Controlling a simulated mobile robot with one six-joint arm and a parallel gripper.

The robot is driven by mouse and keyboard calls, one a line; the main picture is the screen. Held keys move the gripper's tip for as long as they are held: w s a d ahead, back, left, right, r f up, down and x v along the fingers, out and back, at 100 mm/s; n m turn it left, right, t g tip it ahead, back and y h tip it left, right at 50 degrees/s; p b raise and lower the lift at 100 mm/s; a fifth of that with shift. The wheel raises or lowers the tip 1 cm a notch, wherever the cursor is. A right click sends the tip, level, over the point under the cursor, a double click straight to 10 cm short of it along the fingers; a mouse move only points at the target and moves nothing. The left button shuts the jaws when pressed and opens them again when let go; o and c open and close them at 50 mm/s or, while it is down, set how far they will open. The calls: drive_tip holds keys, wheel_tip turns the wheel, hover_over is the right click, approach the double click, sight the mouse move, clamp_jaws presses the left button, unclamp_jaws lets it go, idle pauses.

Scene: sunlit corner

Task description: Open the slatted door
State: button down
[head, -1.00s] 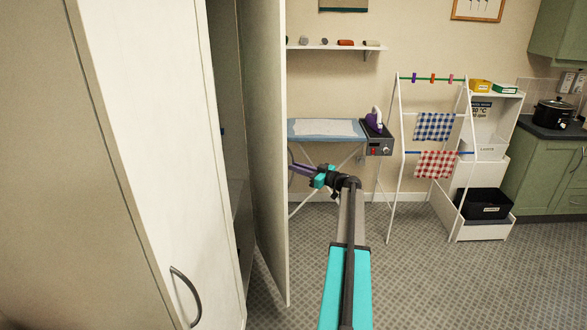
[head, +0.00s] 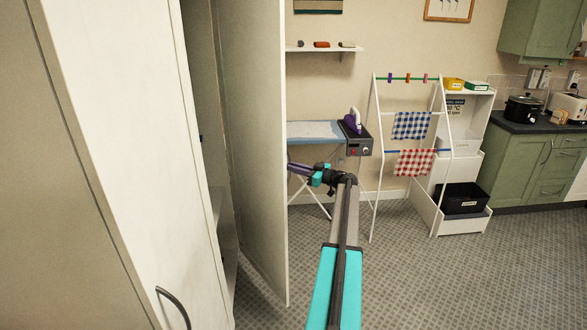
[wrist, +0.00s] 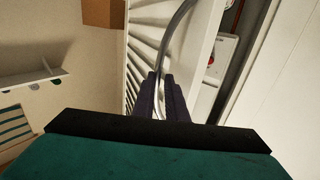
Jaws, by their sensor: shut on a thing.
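The slatted door (head: 256,150) stands open, swung out from a tall white cupboard; the head view shows its plain inner face and free edge. Its slats (wrist: 142,50) show in the wrist view, with a curved grey metal handle (wrist: 173,38) on that side. My gripper (wrist: 163,82) is shut on this handle; its dark fingers close around the bar. In the head view my gripper (head: 292,168) reaches in from the right, and its fingertips and the handle are hidden behind the door's edge.
Another cupboard door (head: 110,150) with a dark handle (head: 174,306) is shut at the near left. An ironing board (head: 315,133) with an iron (head: 353,121) stands behind the door. A drying rack (head: 410,150) stands farther right. The patterned floor (head: 430,280) is clear at right.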

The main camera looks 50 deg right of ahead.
drive_tip(key=c, duration=2.1)
unclamp_jaws()
drive_tip(key=shift+w+r, duration=0.2)
drive_tip(key=shift+w, duration=0.15)
drive_tip(key=o, duration=0.3)
drive_tip(key=shift+w+f, duration=0.1)
drive_tip(key=shift+f, duration=0.15)
drive_tip(key=shift+o, duration=0.2)
drive_tip(key=s+d+b, duration=0.2)
drive_tip(key=s+b, duration=0.2)
drive_tip(key=s, duration=1)
drive_tip(key=shift+b, duration=0.4)
